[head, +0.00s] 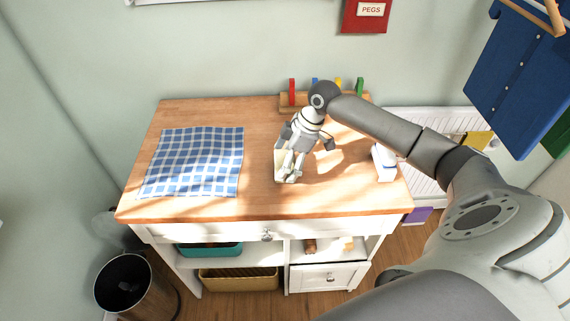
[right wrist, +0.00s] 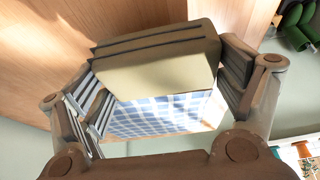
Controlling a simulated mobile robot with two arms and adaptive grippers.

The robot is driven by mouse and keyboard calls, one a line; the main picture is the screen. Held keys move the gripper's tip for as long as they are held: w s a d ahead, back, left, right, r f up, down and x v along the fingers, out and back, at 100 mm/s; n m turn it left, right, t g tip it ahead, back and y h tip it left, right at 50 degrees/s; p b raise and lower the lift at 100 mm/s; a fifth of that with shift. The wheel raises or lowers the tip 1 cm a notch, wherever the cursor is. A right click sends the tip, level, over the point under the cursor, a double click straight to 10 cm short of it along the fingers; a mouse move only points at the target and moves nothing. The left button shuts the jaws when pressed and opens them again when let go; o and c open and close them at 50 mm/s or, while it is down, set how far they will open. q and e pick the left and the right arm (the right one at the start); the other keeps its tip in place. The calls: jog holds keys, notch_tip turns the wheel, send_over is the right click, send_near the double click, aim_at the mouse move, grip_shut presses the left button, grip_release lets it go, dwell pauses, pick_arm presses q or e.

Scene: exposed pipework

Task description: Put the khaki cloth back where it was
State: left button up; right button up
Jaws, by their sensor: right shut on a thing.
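My right gripper (head: 291,172) is over the middle of the wooden tabletop, pointing down. It is shut on the khaki cloth, a pale folded block with dark lines between its layers. The khaki cloth (right wrist: 160,72) fills the space between the two fingers in the right wrist view. In the head view only a pale strip of it (head: 280,165) shows beside the fingers, the rest hidden by the gripper. I cannot tell whether the cloth touches the tabletop. My left gripper is not in view.
A blue checked cloth (head: 192,160) lies flat on the table's left side. A peg rack (head: 297,101) with coloured pegs stands at the back edge. A white object (head: 384,162) is at the right edge. Bare wood (head: 258,197) lies between the checked cloth and my gripper.

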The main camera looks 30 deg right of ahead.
jog(key=shift+s+f, duration=0.1)
jog(key=shift+f, duration=1)
jog(key=o, duration=0.7)
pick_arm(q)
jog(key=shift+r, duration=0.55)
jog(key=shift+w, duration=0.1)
pick_arm(e)
jog(key=shift+r, duration=0.15)
pick_arm(q)
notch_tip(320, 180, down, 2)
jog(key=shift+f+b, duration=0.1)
jog(key=shift+b, duration=0.75)
pick_arm(e)
jog(key=v, duration=1.1)
jog(key=shift+r, duration=0.4)
jog(key=shift+s, duration=0.1)
